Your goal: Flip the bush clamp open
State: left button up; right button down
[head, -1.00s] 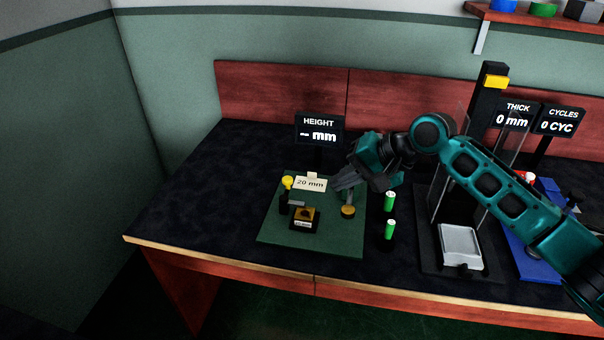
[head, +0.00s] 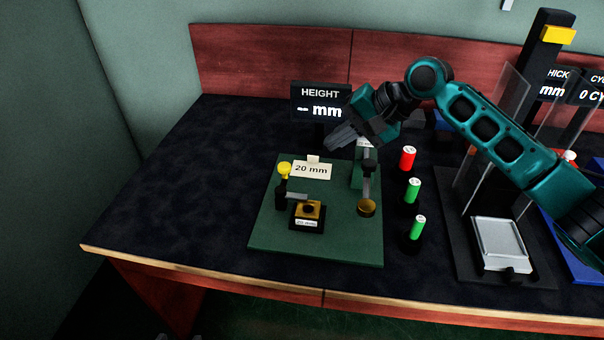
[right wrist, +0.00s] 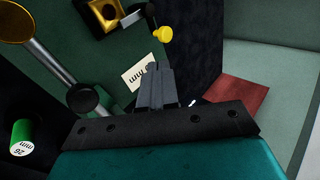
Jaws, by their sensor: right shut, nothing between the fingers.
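The bush clamp (head: 297,196) stands at the left of the green plate (head: 345,246), with a yellow knob (head: 285,170) on its upright. Its flat grey arm reaches right to the brass bush (head: 309,208) in a black block; I cannot tell whether it touches the bush. The knob (right wrist: 162,34) and the bush (right wrist: 105,11) also show in the right wrist view. My right gripper (head: 330,143) is shut and empty, above the back of the plate, behind and right of the knob and apart from it. My left gripper is not in view.
A "20 mm" card (head: 311,170) stands behind the clamp. A gauge with a brass disc (head: 367,208) is to its right, then a red cylinder (head: 408,158) and green ones (head: 413,190). The HEIGHT display (head: 320,102) is behind. The table's left side is clear.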

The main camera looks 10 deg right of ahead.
jog(key=shift+f, duration=0.45)
jog(key=b+x, duration=0.2)
jog(key=x, duration=0.8)
jog(key=shift+a+r, duration=0.1)
jog(key=shift+r, duration=0.05)
dwell(0.3)
